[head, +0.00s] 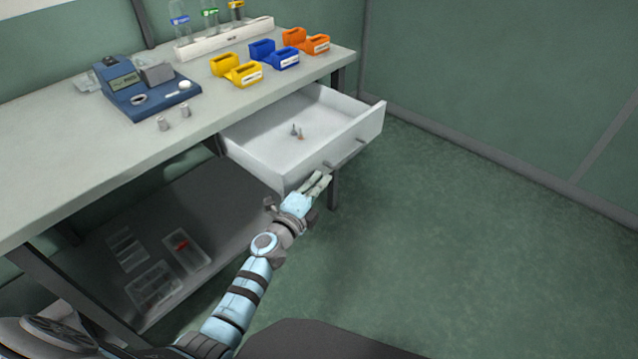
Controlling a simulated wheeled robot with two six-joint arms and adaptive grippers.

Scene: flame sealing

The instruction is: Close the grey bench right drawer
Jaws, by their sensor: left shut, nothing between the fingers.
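The grey bench (100,165) runs along the wall from the left to the upper middle. Its right drawer (260,157) is pulled well out, white, with small items (296,132) lying inside. The drawer front (358,142) faces the lower right and carries small grey handle posts (327,164). My left gripper (318,183) is shut and empty. It is just in front of the drawer front, near its lower left part and close to a handle post. I cannot tell whether it touches the drawer. My right gripper is not in view.
A blue device (135,90), yellow (235,70), blue (274,54) and orange holders (306,41) and a white rack (225,38) with bottles stand on the bench. Clear trays (186,250) lie on the lower shelf (215,205). The green floor (450,250) at the right is free.

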